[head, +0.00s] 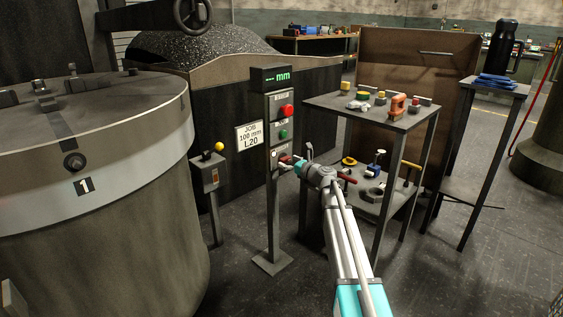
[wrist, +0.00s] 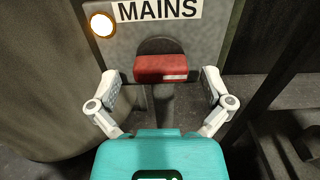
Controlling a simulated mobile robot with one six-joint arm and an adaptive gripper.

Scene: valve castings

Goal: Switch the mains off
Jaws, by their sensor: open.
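The mains switch is a red handle (wrist: 161,68) on a dark round base, under a MAINS label (wrist: 160,10) on a grey plate in the wrist view. A round lamp (wrist: 102,24) glows at the plate's upper left. My gripper (wrist: 161,90) is open, with one finger on each side of the red handle and a gap to both. In the head view my gripper (head: 292,162) is at the lower part of the control post (head: 273,210) and partly hides the switch. A red button (head: 286,110) and a green button (head: 283,134) sit above it.
A two-shelf metal table (head: 335,103) with valve parts stands right of the post. A large round vessel (head: 90,190) and a small post with a yellow knob (head: 219,147) are to the left. Dark floor (head: 210,285) is open in front.

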